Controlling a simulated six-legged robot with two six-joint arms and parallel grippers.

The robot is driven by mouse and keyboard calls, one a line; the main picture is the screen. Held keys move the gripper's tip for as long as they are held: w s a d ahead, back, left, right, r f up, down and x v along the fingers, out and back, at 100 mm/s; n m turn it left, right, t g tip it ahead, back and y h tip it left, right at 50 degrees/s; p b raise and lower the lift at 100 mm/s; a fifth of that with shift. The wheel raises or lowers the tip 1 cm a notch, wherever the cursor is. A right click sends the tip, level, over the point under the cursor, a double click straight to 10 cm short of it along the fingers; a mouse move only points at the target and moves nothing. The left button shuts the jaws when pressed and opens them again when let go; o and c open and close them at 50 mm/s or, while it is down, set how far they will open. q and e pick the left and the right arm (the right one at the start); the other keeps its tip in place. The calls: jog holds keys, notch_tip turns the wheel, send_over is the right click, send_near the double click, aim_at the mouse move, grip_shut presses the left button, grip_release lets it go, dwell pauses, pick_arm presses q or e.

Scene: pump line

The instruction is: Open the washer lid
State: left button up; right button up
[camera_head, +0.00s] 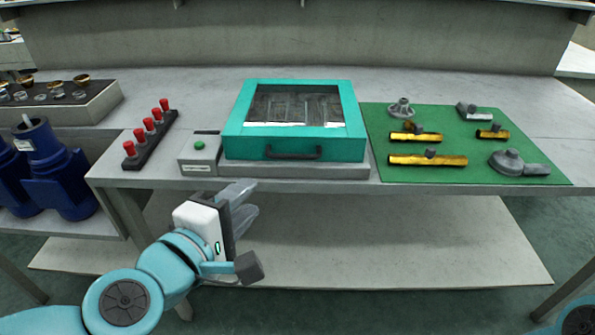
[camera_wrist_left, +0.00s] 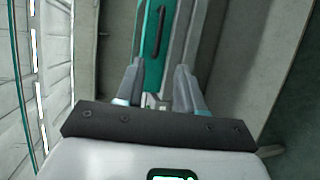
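The washer is a teal box with a windowed lid (camera_head: 345,105) on a grey base (camera_head: 300,170), standing on the bench. The lid looks closed. A dark bar handle (camera_head: 293,154) runs along its teal front. My left gripper (camera_head: 250,200) is in front of the bench edge, lower and to the left of the handle, apart from it. In the left wrist view, the handle (camera_wrist_left: 158,30) shows beyond the two fingers (camera_wrist_left: 158,85), which are apart with nothing between them. My right gripper is not in view; only part of my right arm shows at the lower right corner.
A box with a green button (camera_head: 199,145) stands left of the washer, beside a rack of red-topped pieces (camera_head: 150,136). A green mat (camera_head: 470,150) with several metal and yellow parts lies on the right. A lower shelf (camera_head: 400,240) is clear beneath.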

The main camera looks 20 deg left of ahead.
aim_at(293, 158)
pick_arm(q)
jog(key=p+x, duration=0.1)
jog(key=x, duration=1.5)
jog(key=shift+w+r, duration=0.1)
grip_shut()
